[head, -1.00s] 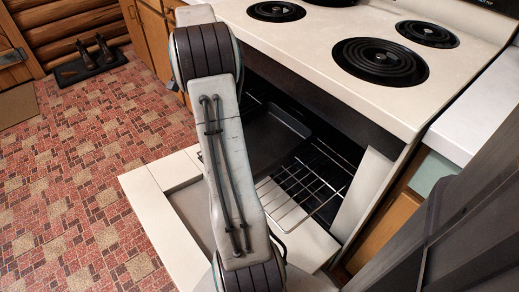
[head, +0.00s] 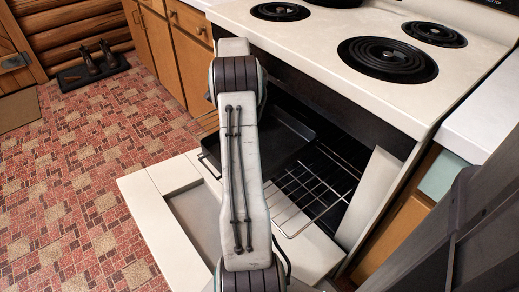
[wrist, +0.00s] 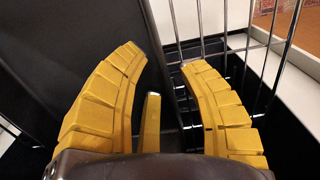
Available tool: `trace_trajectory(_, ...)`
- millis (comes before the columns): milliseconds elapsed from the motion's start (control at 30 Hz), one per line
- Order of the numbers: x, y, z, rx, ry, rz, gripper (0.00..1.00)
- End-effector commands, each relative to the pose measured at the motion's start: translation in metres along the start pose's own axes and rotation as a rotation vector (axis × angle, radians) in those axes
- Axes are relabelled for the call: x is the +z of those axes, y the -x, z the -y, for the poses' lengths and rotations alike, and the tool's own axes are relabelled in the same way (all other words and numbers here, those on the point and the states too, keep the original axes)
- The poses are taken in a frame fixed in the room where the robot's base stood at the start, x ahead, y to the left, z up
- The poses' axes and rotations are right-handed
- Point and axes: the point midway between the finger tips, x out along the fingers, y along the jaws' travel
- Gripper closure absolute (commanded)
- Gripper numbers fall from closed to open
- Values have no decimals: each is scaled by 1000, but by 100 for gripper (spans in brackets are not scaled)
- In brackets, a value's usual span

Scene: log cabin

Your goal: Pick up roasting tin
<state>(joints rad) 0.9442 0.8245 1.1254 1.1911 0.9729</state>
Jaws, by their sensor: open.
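The roasting tin (head: 290,138) is dark, shallow and rectangular. It sits on the wire rack inside the open oven, and my arm hides part of it in the head view. In the wrist view a large dark surface at the left appears to be the tin (wrist: 95,30). My gripper (wrist: 160,62) has yellow segmented fingers spread apart, with nothing held between them. The left finger lies over the dark surface and the right finger is beyond its edge, by the rack wires. Contact cannot be told. The gripper is hidden in the head view.
The oven door (head: 150,205) is folded down, with the wire rack (head: 318,188) above it. The stovetop (head: 330,32) with black coil burners overhangs the oven opening. Wooden cabinets (head: 185,45) stand to the left. The red patterned floor (head: 90,170) is open at the left.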

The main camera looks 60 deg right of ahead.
Motion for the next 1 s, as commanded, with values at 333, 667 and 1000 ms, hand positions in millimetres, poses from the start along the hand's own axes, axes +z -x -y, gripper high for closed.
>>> trace_trajectory(333, 1, -37, 1, 1, 1, 1, 63)
trace_trajectory(667, 1, -36, 1, 1, 1, 0, 70)
trace_trajectory(1000, 1, -36, 1, 0, 1, 0, 100)
